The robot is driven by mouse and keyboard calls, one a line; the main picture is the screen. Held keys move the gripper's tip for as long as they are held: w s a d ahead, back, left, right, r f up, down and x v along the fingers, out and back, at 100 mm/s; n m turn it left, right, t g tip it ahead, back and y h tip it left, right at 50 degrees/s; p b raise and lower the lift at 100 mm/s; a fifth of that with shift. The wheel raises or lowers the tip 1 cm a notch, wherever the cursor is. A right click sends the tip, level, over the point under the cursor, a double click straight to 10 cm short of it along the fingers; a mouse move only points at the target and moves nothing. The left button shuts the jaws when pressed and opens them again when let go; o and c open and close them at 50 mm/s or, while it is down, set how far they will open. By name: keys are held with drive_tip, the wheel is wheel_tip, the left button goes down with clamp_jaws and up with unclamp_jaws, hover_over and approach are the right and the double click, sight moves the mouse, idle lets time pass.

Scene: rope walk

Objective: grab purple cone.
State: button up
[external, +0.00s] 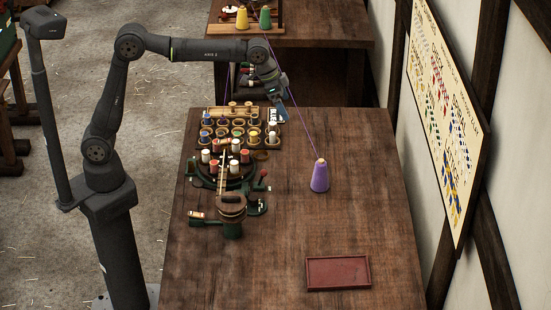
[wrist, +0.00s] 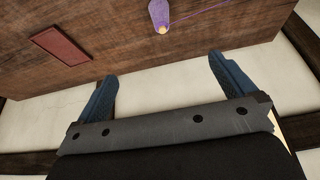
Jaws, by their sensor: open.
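The purple cone (external: 320,177) stands upright on the wooden table, right of the bobbin holders, with a pale tip and a purple thread running from its top up and to the left. In the wrist view the purple cone (wrist: 159,14) shows at the top edge, partly cut off, beyond my fingertips. My gripper (external: 284,103) is above the far part of the table, behind and left of the cone and apart from it. In the wrist view my gripper (wrist: 160,68) has its two blue fingers spread wide with nothing between them.
A shallow red tray (external: 338,272) lies near the table's front right. A rack of bobbins (external: 240,128) and a green winding machine (external: 232,212) fill the left side. Yellow (external: 242,18) and green (external: 265,17) cones stand on a far table. The tabletop around the purple cone is clear.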

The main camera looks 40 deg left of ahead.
drive_tip(key=c, duration=0.7)
drive_tip(key=shift+c, duration=0.2)
drive_tip(key=n, duration=0.2)
approach(320, 160)
drive_tip(key=shift+y, duration=0.4)
drive_tip(key=x, duration=0.4)
drive_tip(key=shift+s+d+f, duration=0.1)
drive_tip(key=shift+d+f, duration=0.1)
drive_tip(key=shift+d, duration=0.15)
drive_tip(key=shift+t, duration=0.3)
drive_tip(key=shift+x, duration=3.2)
